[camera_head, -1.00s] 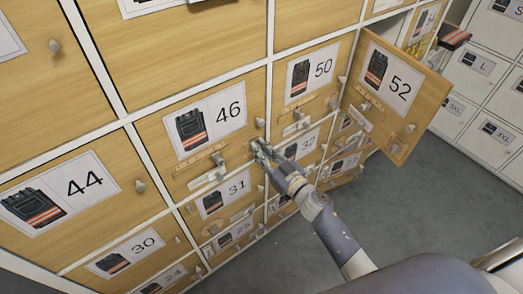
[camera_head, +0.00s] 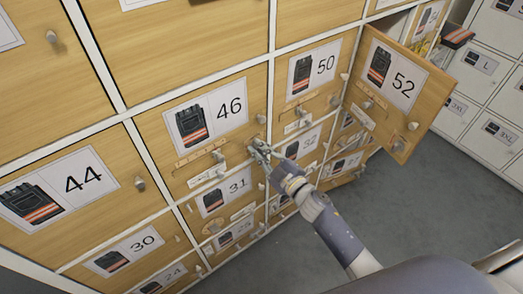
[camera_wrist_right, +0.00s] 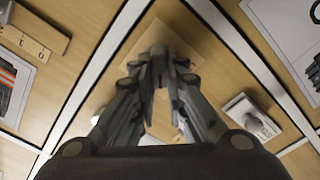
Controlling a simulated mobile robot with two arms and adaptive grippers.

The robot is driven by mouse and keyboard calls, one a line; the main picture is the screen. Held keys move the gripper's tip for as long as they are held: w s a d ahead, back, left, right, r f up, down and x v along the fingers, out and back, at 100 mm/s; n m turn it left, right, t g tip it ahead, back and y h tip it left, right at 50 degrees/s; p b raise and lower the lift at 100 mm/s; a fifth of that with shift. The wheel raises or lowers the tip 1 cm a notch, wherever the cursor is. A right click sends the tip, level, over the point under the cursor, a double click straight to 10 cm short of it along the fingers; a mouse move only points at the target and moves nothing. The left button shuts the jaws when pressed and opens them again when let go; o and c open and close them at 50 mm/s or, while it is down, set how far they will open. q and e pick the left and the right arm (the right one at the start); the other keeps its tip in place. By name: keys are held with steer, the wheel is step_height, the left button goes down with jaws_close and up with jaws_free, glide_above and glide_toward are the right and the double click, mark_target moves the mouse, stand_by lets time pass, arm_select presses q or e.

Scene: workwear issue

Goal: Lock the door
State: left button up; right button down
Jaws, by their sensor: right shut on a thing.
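The locker wall has wooden doors with numbered cards. Door 46 (camera_head: 245,82) is shut, flush with its frame. My right gripper (camera_head: 259,152) is at its lower right edge, below a round knob (camera_head: 261,119). The gripper is shut on a small lock part that its fingers mostly hide. In the right wrist view the fingertips (camera_wrist_right: 159,70) meet in front of a pale square wooden plate (camera_wrist_right: 135,55). Door 52 (camera_head: 430,85) stands swung open at the right, with a knob near its free edge. My left gripper is not in view.
Door 50 (camera_head: 345,50) and door 44 (camera_head: 110,160) are shut, with knobs standing out. A dark folded garment (camera_head: 457,36) shows behind door 52. White lockers (camera_head: 480,85) stand at the far right. Grey floor (camera_head: 430,200) is clear below.

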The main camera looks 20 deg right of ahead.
steer(key=n, duration=0.2)
steer(key=n+b, duration=0.1)
steer(key=n, duration=0.1)
steer(key=shift+a+f+n, duration=0.1)
steer(key=shift+f+n, duration=0.1)
steer(key=shift+n, duration=0.2)
steer(key=shift+f+n+b, duration=0.15)
steer(key=shift+n+b, duration=0.85)
steer(key=shift+n, duration=1.2)
steer(key=c, duration=1.6)
jaws_free()
steer(key=shift+a, duration=0.1)
steer(key=shift+s, duration=0.1)
steer(key=v, duration=1.2)
